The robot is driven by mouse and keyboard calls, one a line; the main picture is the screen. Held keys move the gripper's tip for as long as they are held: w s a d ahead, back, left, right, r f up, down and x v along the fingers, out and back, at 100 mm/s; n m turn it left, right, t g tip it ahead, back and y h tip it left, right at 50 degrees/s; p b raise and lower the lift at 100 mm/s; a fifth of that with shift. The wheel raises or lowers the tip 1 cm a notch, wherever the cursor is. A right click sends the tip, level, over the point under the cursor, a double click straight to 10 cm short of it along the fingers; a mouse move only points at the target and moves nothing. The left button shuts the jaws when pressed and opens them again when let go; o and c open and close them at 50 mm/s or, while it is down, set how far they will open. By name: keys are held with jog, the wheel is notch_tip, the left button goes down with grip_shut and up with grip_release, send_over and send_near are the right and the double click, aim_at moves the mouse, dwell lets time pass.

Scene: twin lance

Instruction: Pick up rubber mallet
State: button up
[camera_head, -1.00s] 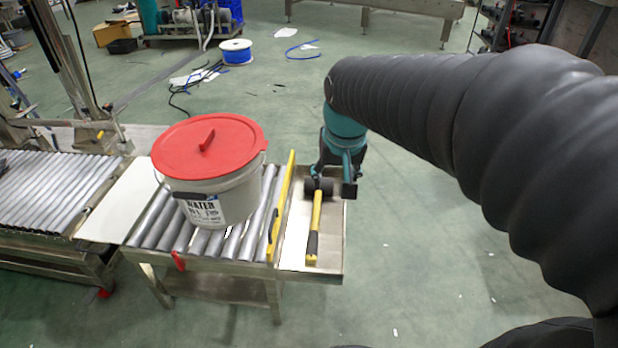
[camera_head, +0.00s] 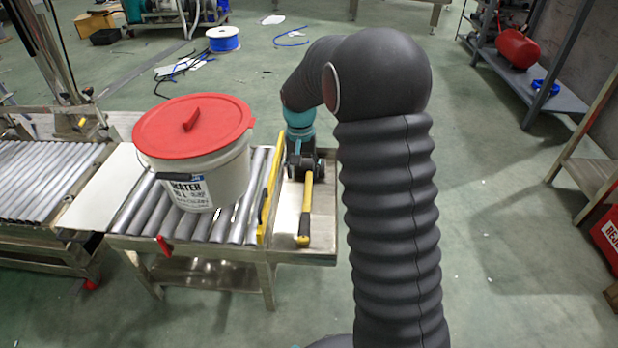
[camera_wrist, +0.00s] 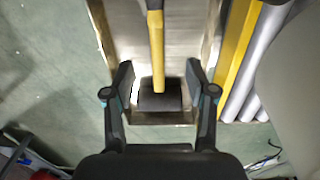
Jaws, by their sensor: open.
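The rubber mallet has a yellow handle (camera_head: 306,203) with a black grip band and a dark head. It lies in the shallow metal tray (camera_head: 323,225) at the right end of the roller table, handle toward the front. In the wrist view the dark mallet head (camera_wrist: 160,96) is between my two open fingers, with clear space on both sides. My gripper (camera_wrist: 160,85) is open and empty over the head end of the tray. In the head view my gripper (camera_head: 302,165) is partly hidden by its own wrist, and the head is partly covered there.
A white bucket (camera_head: 222,178) with a red lid (camera_head: 195,122) stands on the rollers left of the tray. A yellow rail (camera_head: 270,190) runs between them; it also shows in the wrist view (camera_wrist: 235,50). The floor right of the tray is clear.

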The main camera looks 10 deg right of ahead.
send_over(307, 202)
jog(key=f, duration=0.6)
jog(key=shift+w+a+f+b, duration=0.15)
jog(key=shift+a+f+b, duration=0.25)
jog(key=shift+s+d+f+b, duration=0.15)
jog(key=shift+f+b, duration=0.1)
jog(key=shift+f, duration=1.05)
jog(key=shift+s+d+f+b, duration=0.1)
jog(key=shift+d+f+b, duration=0.1)
jog(key=shift+f, duration=1.1)
grip_shut()
